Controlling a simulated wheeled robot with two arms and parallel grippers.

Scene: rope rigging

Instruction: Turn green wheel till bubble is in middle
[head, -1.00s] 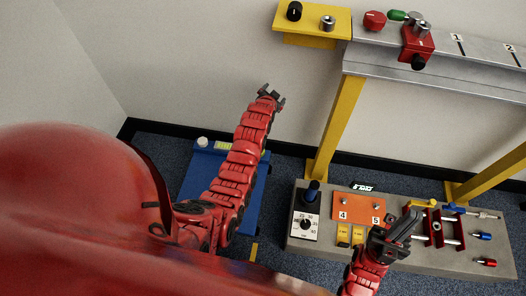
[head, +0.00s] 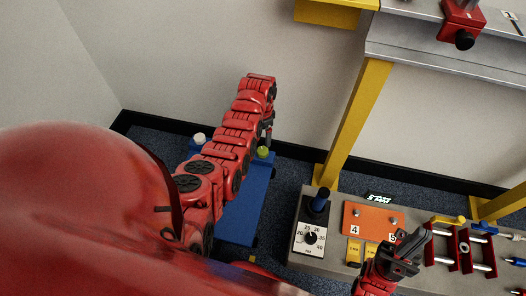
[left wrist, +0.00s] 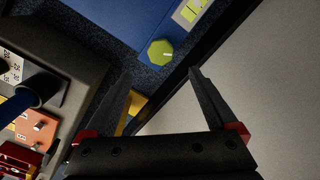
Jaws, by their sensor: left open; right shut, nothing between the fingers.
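The green wheel (head: 263,152) is a yellow-green knob at the far right corner of the blue stand (head: 243,215). In the left wrist view the wheel (left wrist: 160,53) shows just beyond and between my fingertips, not touched as far as I can tell. A yellow-green level strip (left wrist: 190,11) lies on the blue top (left wrist: 125,18); its bubble cannot be made out. My left gripper (head: 268,128) is open and points down above the wheel, partly hidden by its arm; its fingers show in the left wrist view (left wrist: 158,76). My right gripper (head: 412,245) is shut and empty.
A white knob (head: 199,138) sits on the stand's far left corner. The grey bench (head: 300,240) at right holds a dial (head: 311,238), an orange plate (head: 372,219) and red clamps (head: 462,250). A yellow post (head: 355,120) rises behind, holding a metal shelf. The wall is close behind the stand.

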